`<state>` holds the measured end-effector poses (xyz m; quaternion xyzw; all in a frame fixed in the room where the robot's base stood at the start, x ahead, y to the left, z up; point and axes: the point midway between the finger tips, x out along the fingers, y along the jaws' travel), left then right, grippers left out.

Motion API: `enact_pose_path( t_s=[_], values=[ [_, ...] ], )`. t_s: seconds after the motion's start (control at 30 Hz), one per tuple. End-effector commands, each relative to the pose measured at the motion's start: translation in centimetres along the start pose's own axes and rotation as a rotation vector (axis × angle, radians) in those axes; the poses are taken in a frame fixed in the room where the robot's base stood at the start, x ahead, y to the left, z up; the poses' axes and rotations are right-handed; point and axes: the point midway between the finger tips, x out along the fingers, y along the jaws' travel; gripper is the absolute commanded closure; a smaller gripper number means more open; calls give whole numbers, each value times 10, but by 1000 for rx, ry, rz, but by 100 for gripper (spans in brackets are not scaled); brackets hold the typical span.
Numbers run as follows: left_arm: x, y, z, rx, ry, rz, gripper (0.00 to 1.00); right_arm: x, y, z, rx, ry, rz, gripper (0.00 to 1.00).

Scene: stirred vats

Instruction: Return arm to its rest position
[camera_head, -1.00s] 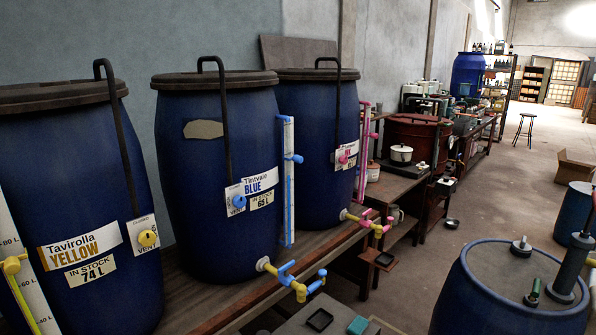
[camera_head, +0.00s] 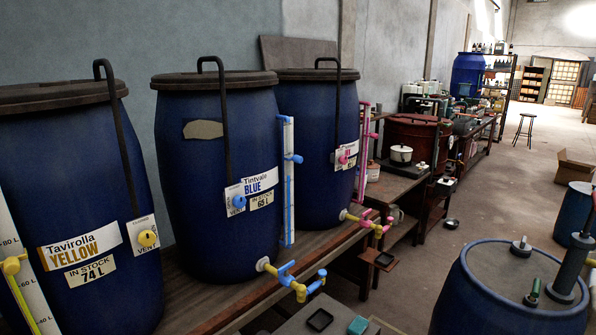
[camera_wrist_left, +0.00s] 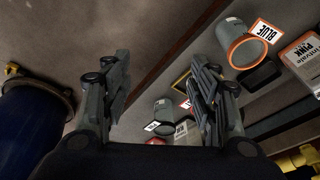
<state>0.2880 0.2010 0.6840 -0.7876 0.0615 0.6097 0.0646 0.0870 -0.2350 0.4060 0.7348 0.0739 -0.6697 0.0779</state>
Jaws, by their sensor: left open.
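My left gripper (camera_wrist_left: 160,100) shows in the left wrist view. Its two dark fingers are spread apart with nothing between them. Beyond it, and apart from it, lie a grey surface and a brown wooden edge. Neither gripper shows in the head view, and my right gripper is in no view. In the head view, the yellow vat (camera_head: 75,190), the blue vat (camera_head: 200,150) and a third blue-bodied vat (camera_head: 310,110) with a pink tap stand on a wooden bench (camera_head: 200,300).
In the head view, a blue drum (camera_head: 500,300) stands at lower right. The floor (camera_head: 490,190) behind it is mostly clear.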

Motion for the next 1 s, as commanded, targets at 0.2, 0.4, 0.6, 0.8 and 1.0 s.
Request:
enact_pose_path(
  t_s=[0.2,0.4,0.6,0.8,1.0],
  values=[
    [92,4,49,8,-49,6,46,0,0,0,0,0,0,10],
    [156,8,110,16,-87,11,46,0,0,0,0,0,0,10],
    [199,10,183,25,-124,15,46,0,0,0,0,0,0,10],
    [216,10,241,33,-150,17,46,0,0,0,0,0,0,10],
    [219,10,264,36,-158,17,46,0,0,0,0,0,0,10]
  ],
)
